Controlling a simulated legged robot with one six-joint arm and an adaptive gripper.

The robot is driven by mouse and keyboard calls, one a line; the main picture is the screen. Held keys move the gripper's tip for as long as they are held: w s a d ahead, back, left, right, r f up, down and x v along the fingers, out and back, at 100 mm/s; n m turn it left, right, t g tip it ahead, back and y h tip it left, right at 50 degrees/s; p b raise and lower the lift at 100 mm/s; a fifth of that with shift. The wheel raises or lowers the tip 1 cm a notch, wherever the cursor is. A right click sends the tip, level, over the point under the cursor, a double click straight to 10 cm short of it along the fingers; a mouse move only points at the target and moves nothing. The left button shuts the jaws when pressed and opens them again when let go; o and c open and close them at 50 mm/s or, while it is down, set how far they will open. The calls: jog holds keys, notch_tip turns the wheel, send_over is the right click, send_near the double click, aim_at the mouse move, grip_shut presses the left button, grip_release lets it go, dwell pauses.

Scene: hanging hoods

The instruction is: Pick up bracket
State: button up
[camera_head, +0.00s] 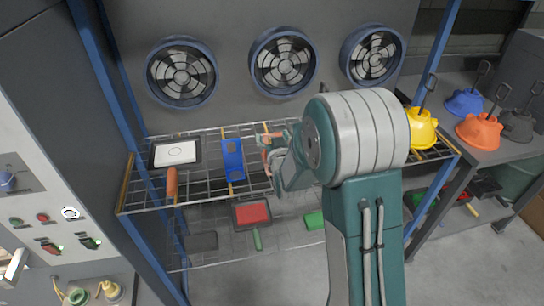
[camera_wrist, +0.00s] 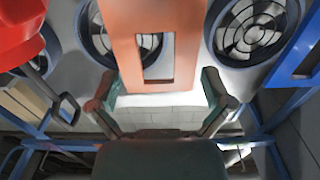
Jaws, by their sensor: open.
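An orange bracket (camera_wrist: 127,40) with a rectangular opening shows at the top middle of the wrist view. In the head view, a small part of the orange bracket (camera_head: 272,135) shows at the wire shelf beside my gripper (camera_head: 267,157); my arm hides much of it. My gripper (camera_wrist: 160,98) is open, with one finger at each side of the bracket's lower end. I cannot tell if they touch it. A blue bracket (camera_head: 232,160) hangs or lies on the shelf to the left, and it also shows at the right edge of the wrist view (camera_wrist: 296,50).
The wire shelf (camera_head: 205,190) holds a black-framed white panel (camera_head: 175,153) and an orange-handled tool (camera_head: 172,183). A red panel (camera_head: 252,213) sits below. A yellow hood (camera_head: 421,130) stands right of my arm. Blue posts (camera_head: 105,70) flank the shelf; fans (camera_head: 283,62) are behind.

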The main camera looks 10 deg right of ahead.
jog(key=shift+c, duration=0.3)
jog(key=c, duration=1.1)
jog(key=shift+r, duration=0.1)
